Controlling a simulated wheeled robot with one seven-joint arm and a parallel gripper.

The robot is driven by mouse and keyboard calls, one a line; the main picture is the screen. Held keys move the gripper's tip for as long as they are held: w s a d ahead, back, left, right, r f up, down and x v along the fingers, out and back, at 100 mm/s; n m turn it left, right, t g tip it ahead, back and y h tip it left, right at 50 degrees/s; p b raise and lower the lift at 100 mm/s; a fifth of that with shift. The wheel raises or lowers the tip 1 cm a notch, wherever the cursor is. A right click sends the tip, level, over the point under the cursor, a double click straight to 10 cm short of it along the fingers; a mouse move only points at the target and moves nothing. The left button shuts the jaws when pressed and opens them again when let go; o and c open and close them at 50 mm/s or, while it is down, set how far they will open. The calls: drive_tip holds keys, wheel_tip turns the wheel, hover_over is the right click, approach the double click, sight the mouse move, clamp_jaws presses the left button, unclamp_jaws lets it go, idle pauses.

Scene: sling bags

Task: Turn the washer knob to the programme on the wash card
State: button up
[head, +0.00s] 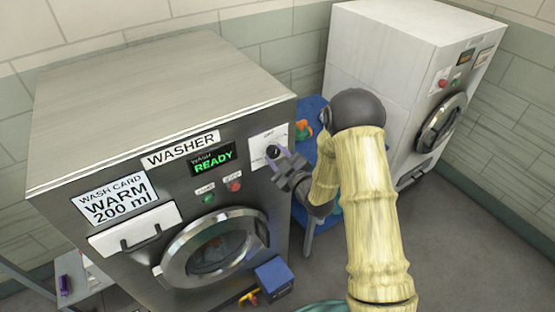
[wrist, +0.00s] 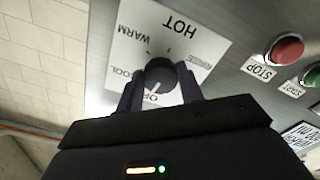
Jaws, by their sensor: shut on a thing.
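The washer knob (wrist: 161,72) is round and dark, on a white dial plate (wrist: 190,42) marked HOT, WARM, COOL and OFF; another label is too small to read. The wrist view shows the plate upside down. A pale pointer mark on the knob appears to face OFF. My gripper (wrist: 158,92) has its two fingers on either side of the knob, shut on it. In the head view my gripper (head: 277,160) reaches the dial plate (head: 264,140) from the right and partly hides the knob. The wash card (head: 115,199) reads WARM, 200 ml.
The washer (head: 150,85) display (head: 212,158) shows READY in green. Green start (head: 208,199) and red stop (head: 234,186) buttons sit left of the knob. A drawer (head: 135,230) and round door (head: 213,247) are below. A white machine (head: 385,70) stands to the right.

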drive_tip(key=m+b, duration=0.3)
drive_tip(key=shift+f+b, duration=0.3)
drive_tip(key=m+b, duration=0.2)
drive_tip(key=m, duration=0.1)
drive_tip(key=m+b, duration=0.3)
drive_tip(key=m, duration=0.3)
drive_tip(key=shift+r, duration=0.15)
drive_tip(key=m+b, duration=0.1)
drive_tip(key=m, duration=0.4)
drive_tip(key=shift+r, duration=0.15)
drive_tip(key=m, duration=0.5)
drive_tip(key=shift+a, duration=0.1)
drive_tip(key=o, duration=1)
